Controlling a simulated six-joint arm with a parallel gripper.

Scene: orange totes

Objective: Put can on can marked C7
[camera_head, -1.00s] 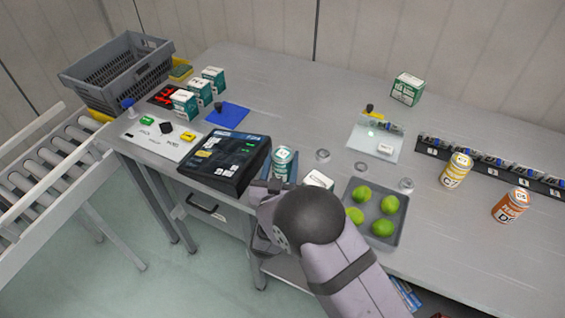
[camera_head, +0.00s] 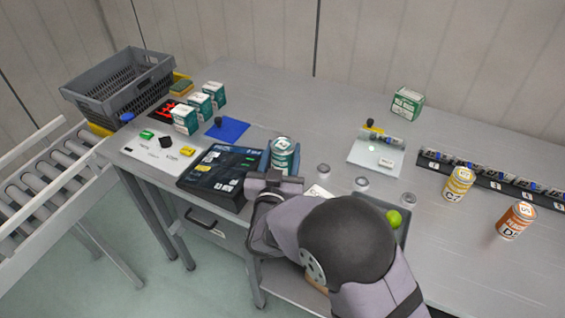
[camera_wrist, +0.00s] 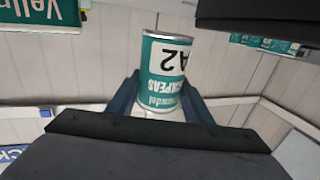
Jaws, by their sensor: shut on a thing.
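A green-and-white can (camera_head: 284,157) stands upright between the blue fingers of my gripper (camera_head: 278,170), left of centre in the head view. The wrist view shows this can (camera_wrist: 168,75) with the label A2, upside down in the picture, and a finger on each side. My gripper is shut on it. The lower part of the can is hidden in the head view by the gripper. A yellow-and-white can (camera_head: 458,184) with a C mark stands upright on the table at the right; its digit is too small to read surely. An orange can (camera_head: 515,220) marked D stands to its right.
A black panel (camera_head: 215,175) lies left of the held can. A tray (camera_head: 402,235) with a green fruit is partly behind my arm. Clear jars (camera_head: 361,184) stand between the held can and the yellow can. A black rack (camera_head: 490,178) runs behind the yellow can.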

